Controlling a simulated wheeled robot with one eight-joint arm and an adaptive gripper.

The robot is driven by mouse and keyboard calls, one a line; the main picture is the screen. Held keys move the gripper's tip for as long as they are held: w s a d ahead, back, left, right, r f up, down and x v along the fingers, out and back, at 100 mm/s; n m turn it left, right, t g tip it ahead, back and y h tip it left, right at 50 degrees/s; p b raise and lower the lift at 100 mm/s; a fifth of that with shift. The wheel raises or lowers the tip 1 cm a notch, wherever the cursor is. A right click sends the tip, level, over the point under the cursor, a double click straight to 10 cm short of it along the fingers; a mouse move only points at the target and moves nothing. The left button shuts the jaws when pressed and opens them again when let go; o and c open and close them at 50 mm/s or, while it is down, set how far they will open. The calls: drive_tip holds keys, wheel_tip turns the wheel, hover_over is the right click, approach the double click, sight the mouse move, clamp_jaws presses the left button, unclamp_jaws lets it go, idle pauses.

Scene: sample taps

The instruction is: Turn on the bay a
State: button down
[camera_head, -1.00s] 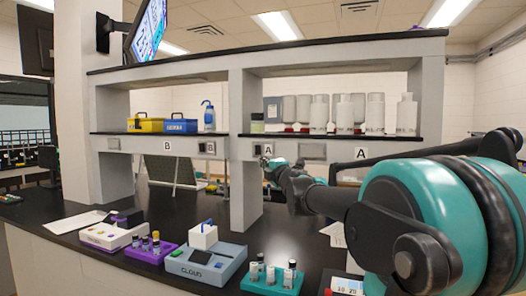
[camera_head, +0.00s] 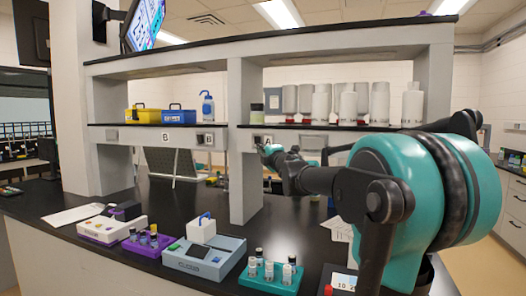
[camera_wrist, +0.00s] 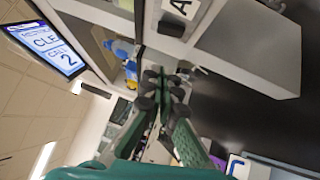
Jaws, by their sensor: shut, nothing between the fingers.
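The bay A panel is on the front rail of the right-hand shelf. Its small dark switch (camera_head: 257,139) sits near the middle post, beside a white label. In the wrist view the "A" label (camera_wrist: 181,6) is at the top edge, with the dark switch (camera_wrist: 172,24) next to it. My gripper (camera_head: 268,151) is shut and empty, just below and in front of the switch in the head view. In the wrist view its fingers (camera_wrist: 165,87) are apart from the switch in the picture. I cannot tell the exact gap in depth.
A similar switch (camera_head: 206,139) and a "B" label (camera_head: 166,138) are on the left bay. White bottles (camera_head: 320,105) stand on the right shelf. A teal vial rack (camera_head: 270,278) and a grey device (camera_head: 203,260) stand on the black counter below.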

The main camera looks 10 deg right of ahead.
sight(258, 142)
drive_tip(key=w, duration=0.2)
drive_tip(key=w+r, duration=0.1)
drive_tip(key=w, duration=0.5)
drive_tip(key=shift+r, duration=0.15)
drive_tip(key=shift+w+d+r, duration=0.1)
drive_tip(key=shift+w+d, duration=0.15)
drive_tip(key=shift+w, duration=0.15)
